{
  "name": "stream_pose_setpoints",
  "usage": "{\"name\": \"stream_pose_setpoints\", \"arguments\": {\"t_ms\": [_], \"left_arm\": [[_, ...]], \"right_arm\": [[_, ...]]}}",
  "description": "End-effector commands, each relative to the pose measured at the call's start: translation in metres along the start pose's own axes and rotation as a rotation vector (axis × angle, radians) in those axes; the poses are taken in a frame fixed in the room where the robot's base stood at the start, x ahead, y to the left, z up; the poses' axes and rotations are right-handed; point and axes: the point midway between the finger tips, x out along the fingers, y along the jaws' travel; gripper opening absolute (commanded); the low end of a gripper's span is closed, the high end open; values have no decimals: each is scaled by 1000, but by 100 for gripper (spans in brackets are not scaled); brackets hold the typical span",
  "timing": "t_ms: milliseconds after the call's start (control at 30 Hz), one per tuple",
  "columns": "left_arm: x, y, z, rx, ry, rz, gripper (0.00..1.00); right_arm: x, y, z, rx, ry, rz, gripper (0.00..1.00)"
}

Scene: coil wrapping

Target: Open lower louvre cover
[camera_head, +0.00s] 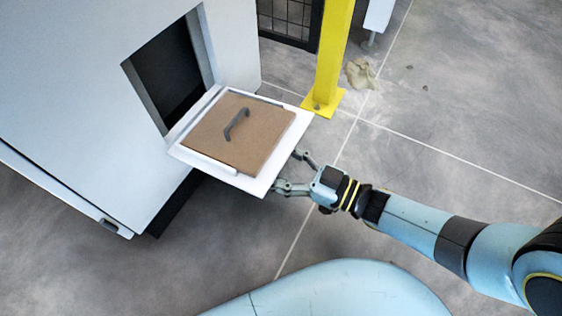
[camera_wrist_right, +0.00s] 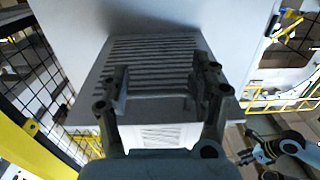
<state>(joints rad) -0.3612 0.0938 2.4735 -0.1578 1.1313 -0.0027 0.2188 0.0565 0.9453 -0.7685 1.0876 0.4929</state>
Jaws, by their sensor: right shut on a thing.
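The lower louvre cover (camera_head: 262,186) is a white panel swung out from the white cabinet, lying tilted below a dark opening (camera_head: 167,75). A brown filter panel (camera_head: 215,140) with a dark handle (camera_head: 236,124) lies on its inner face. The right wrist view shows its slatted outer face (camera_wrist_right: 155,55). My right gripper (camera_head: 287,171) is shut on the cover at its outer edge; its fingers (camera_wrist_right: 165,88) stand well apart across it. What seems to be my left gripper (camera_wrist_right: 252,152) shows small at the lower right of the right wrist view; its jaws are unclear.
The white cabinet (camera_head: 75,100) fills the left. A yellow post (camera_head: 332,55) stands close beyond the cover, with black mesh fencing (camera_head: 288,18) behind it. A crumpled beige thing (camera_head: 360,73) lies on the grey floor. The floor at the right is largely clear.

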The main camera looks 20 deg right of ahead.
Motion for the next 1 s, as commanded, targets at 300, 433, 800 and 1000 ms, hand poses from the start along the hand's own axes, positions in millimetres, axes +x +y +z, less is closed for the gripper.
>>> {"name": "stream_pose_setpoints", "arguments": {"t_ms": [300,433,800,1000], "left_arm": [[2,0,-4,2,19,1,40],[2,0,-4,2,19,1,40],[2,0,-3,1,17,2,40],[1,0,-3,1,16,2,40]], "right_arm": [[4,18,-4,-8,4,23,7],[4,18,-4,-7,5,23,7],[3,14,-3,-4,4,20,97],[2,12,-2,-3,3,18,97]]}}
